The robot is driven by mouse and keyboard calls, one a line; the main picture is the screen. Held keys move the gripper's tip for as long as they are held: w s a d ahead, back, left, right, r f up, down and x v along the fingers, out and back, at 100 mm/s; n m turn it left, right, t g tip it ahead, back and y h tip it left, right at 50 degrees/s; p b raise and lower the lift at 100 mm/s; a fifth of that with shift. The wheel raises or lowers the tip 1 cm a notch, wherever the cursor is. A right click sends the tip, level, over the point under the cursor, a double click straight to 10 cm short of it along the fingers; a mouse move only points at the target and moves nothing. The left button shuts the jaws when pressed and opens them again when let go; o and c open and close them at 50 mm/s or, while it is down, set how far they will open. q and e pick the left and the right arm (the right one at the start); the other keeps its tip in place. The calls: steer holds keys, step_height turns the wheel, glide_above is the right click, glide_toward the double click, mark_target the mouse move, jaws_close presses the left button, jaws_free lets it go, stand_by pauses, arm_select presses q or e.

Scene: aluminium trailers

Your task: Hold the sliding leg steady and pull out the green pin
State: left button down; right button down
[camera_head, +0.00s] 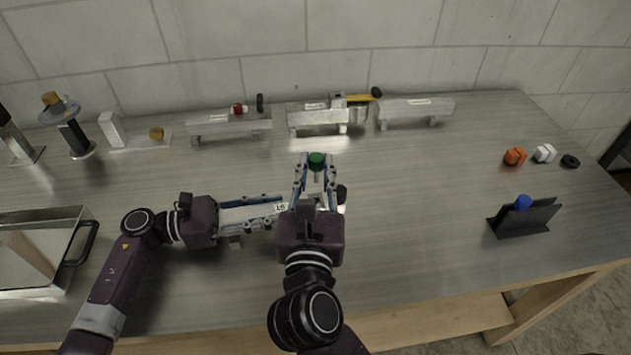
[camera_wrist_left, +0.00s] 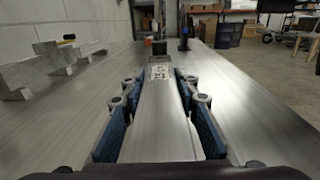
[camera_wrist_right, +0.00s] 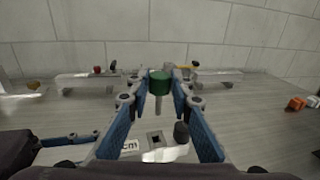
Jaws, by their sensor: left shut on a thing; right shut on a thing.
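The sliding leg is a long silver bar (camera_wrist_left: 160,125) with a printed label, and it lies level over the bench. My left gripper (camera_head: 275,207) is shut on it, with a blue-padded finger along each side. The green pin (camera_wrist_right: 160,82) has a green knob and a grey shank pointing down. A black knob (camera_wrist_right: 181,132) stands beside the hole.
Several silver rail pieces (camera_head: 415,108) stand along the wall at the back. Orange (camera_head: 514,156) and white (camera_head: 545,153) knobs lie at the right, behind a black stand with a blue knob (camera_head: 523,202). A metal tray (camera_head: 85,243) sits at the left. The bench's middle right is clear.

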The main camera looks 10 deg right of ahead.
mark_target(233, 215)
arm_select(q)
steer(key=c, duration=1.4)
jaws_free()
steer(key=a, duration=0.7)
steer(key=shift+s+a, duration=0.25)
